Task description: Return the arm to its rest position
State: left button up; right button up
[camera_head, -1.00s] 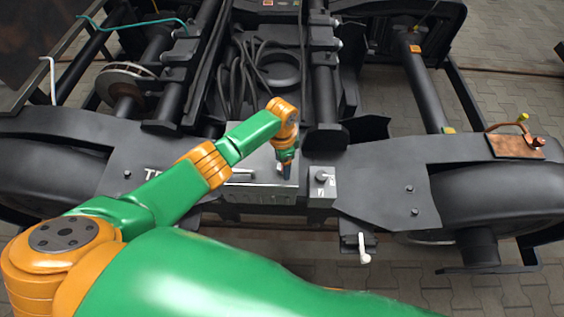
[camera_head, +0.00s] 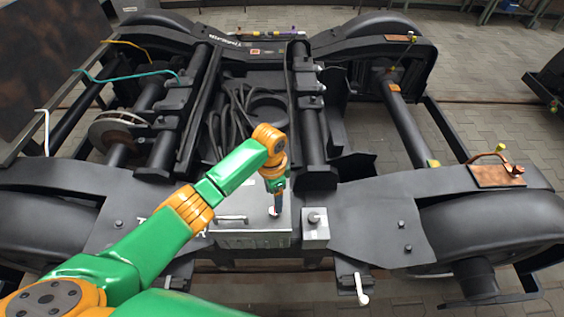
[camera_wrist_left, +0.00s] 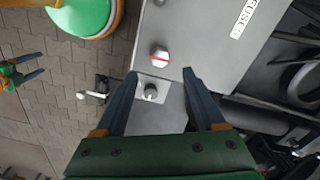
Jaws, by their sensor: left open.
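My left arm comes in from the lower left in the head view. Its gripper (camera_head: 276,197) points down over the right part of a grey metal box (camera_head: 250,239). In the left wrist view the left gripper (camera_wrist_left: 162,76) is open, its two dark fingers apart with nothing between them. A white and red knob (camera_wrist_left: 160,57) on the box lid shows just beyond the fingertips. A smaller grey box with a round knob (camera_wrist_left: 151,92) lies below the fingers in that view. My right gripper (camera_wrist_left: 30,67) shows at the left edge there, its fingers apart and empty.
The black bogie frame (camera_head: 375,215) surrounds the box. Dark cables (camera_head: 232,125) lie behind it. A white-handled lever (camera_head: 361,290) hangs in front. A copper plate with a bent pipe (camera_head: 497,175) sits at the right.

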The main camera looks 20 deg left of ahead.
pick_arm(q)
jog(key=shift+h, duration=0.5)
jog(key=s+d+f, duration=0.1)
jog(key=s, duration=0.1)
jog(key=s+d+f, duration=0.2)
jog(key=shift+f, duration=0.1)
jog(key=s+a+r+n+t+y, duration=0.15)
jog(key=s+a+n, duration=0.25)
jog(key=s, duration=0.4)
jog(key=s+a+r+n+t+h, duration=0.1)
jog(key=s+a+n+t, duration=0.2)
jog(key=s, duration=0.5)
notch_tip(320, 180, down, 16)
jog(key=s+n+g, duration=0.1)
jog(key=s+g, duration=0.1)
jog(key=s+a+f+g, duration=0.1)
jog(key=s+a+f, duration=0.1)
jog(key=s+f, duration=0.9)
jog(key=shift+s+a+y, duration=0.3)
jog(key=shift+s+y, duration=0.05)
jog(key=shift+s, duration=0.1)
